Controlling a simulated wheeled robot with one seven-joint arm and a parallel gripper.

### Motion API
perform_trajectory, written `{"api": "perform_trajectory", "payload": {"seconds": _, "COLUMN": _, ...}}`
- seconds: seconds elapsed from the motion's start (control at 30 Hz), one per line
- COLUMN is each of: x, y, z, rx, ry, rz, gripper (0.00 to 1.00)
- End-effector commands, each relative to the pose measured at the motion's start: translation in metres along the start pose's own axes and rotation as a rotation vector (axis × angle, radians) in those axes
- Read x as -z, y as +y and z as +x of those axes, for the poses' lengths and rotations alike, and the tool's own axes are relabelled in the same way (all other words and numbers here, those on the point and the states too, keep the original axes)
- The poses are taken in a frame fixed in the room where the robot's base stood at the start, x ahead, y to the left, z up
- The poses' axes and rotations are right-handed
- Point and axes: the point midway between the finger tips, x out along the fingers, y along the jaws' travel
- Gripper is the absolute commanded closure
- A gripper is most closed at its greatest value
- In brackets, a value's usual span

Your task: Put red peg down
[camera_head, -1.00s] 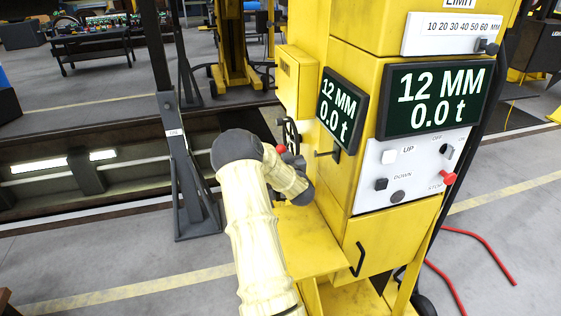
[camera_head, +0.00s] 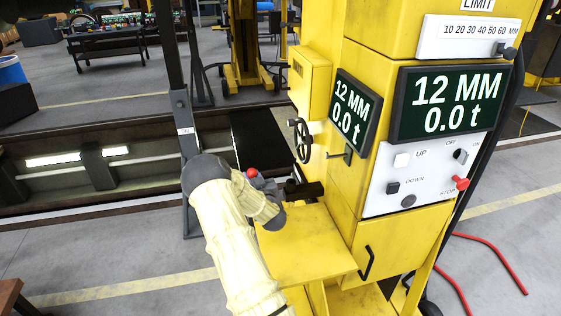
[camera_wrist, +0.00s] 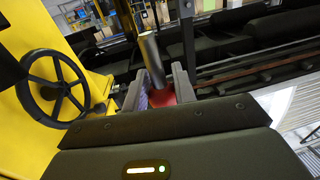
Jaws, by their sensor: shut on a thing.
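The red peg has a red ball-like end (camera_head: 252,173) that shows just above my gripper (camera_head: 265,183) in the head view. In the wrist view its grey metal shaft (camera_wrist: 152,58) points away from me, and its red end (camera_wrist: 163,97) sits between the two fingers of my gripper (camera_wrist: 160,87). The gripper is shut on the peg. It is beside the left edge of the yellow shelf (camera_head: 305,252) on the lifting column. My forearm hides part of the shelf's surroundings and most of the peg in the head view.
The yellow column carries a black handwheel (camera_head: 301,141), also at left in the wrist view (camera_wrist: 54,88). A dark cylindrical part (camera_head: 305,189) is by the shelf's back edge. The control panel (camera_head: 420,173) is at right. Red hose (camera_head: 497,262) lies on the floor.

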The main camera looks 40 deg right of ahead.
Motion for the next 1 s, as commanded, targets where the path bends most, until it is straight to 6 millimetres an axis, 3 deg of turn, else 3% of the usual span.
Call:
{"api": "perform_trajectory", "payload": {"seconds": 0.03, "x": -0.015, "y": -0.028, "z": -0.002, "rx": 0.03, "ry": -0.007, "rz": -0.001, "gripper": 0.98}}
{"api": "perform_trajectory", "payload": {"seconds": 0.27, "x": -0.07, "y": -0.134, "z": -0.025, "rx": 0.136, "ry": -0.007, "rz": -0.002, "gripper": 0.98}}
{"api": "perform_trajectory", "payload": {"seconds": 0.47, "x": -0.115, "y": -0.218, "z": -0.069, "rx": 0.23, "ry": -0.007, "rz": -0.004, "gripper": 0.98}}
{"api": "perform_trajectory", "payload": {"seconds": 0.6, "x": -0.143, "y": -0.268, "z": -0.11, "rx": 0.297, "ry": -0.005, "rz": -0.005, "gripper": 0.98}}
{"api": "perform_trajectory", "payload": {"seconds": 0.8, "x": -0.164, "y": -0.303, "z": -0.149, "rx": 0.355, "ry": -0.001, "rz": -0.002, "gripper": 0.97}}
{"api": "perform_trajectory", "payload": {"seconds": 1.0, "x": -0.165, "y": -0.306, "z": -0.153, "rx": 0.361, "ry": 0.002, "rz": -0.001, "gripper": 0.97}}
